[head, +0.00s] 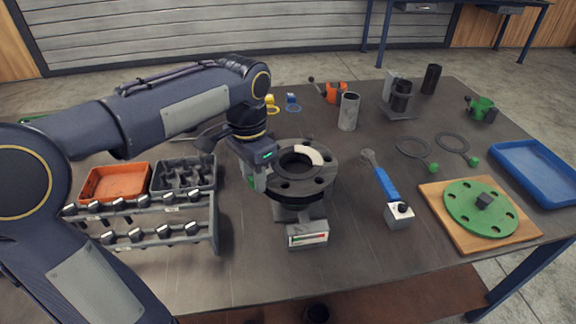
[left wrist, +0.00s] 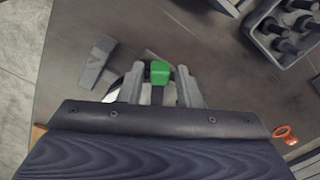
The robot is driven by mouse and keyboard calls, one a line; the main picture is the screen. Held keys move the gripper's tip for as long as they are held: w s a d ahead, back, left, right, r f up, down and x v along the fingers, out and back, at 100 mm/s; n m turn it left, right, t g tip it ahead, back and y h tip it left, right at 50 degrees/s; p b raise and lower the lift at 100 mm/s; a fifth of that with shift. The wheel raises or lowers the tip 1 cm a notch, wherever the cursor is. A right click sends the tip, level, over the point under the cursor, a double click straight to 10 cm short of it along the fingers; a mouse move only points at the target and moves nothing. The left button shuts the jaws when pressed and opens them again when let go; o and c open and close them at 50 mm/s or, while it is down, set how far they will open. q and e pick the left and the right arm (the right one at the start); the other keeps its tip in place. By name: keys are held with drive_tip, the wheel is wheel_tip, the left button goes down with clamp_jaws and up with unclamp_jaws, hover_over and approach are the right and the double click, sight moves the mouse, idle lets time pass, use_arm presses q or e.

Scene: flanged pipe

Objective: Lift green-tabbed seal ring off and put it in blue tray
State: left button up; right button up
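The grey flanged pipe (head: 318,180) stands upright on a mount in the middle of the table. My left gripper (head: 256,184) points down at its left edge. A green tab (left wrist: 160,70) shows between the two fingers of my left gripper (left wrist: 162,84) in the left wrist view; a bit of green also shows beside the gripper in the head view. The fingers are close around the tab, but I cannot tell whether they grip it. The ring itself is mostly hidden. The blue tray (head: 535,170) lies empty at the table's right edge. My right gripper is not in view.
Two dark rings with green tabs (head: 412,149) (head: 452,143) lie right of the pipe. A blue-handled wrench (head: 384,184), a green disc on a board (head: 482,208), an orange bin (head: 114,182), a socket rack (head: 145,236) and a gauge box (head: 307,236) stand around it.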

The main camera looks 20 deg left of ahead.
use_arm(q)
clamp_jaws()
drive_tip(key=shift+r, duration=0.1)
drive_tip(key=shift+r, duration=0.45)
wheel_tip(320, 180, up, 3)
drive_tip(key=shift+d+f+p, duration=0.1)
drive_tip(key=shift+f+p, duration=0.1)
drive_tip(key=shift+p, duration=0.15)
drive_tip(key=s+d+r, duration=0.2)
drive_tip(key=d+r, duration=0.2)
drive_tip(key=d, duration=0.2)
drive_tip(key=s+d+r+p, duration=0.1)
drive_tip(key=s+d+r, duration=0.1)
drive_tip(key=d+r, duration=0.3)
drive_tip(key=shift+s+d+r, duration=0.2)
drive_tip(key=shift+s+d, duration=0.15)
drive_tip(key=shift+d, duration=0.7)
drive_tip(key=shift+p, duration=0.3)
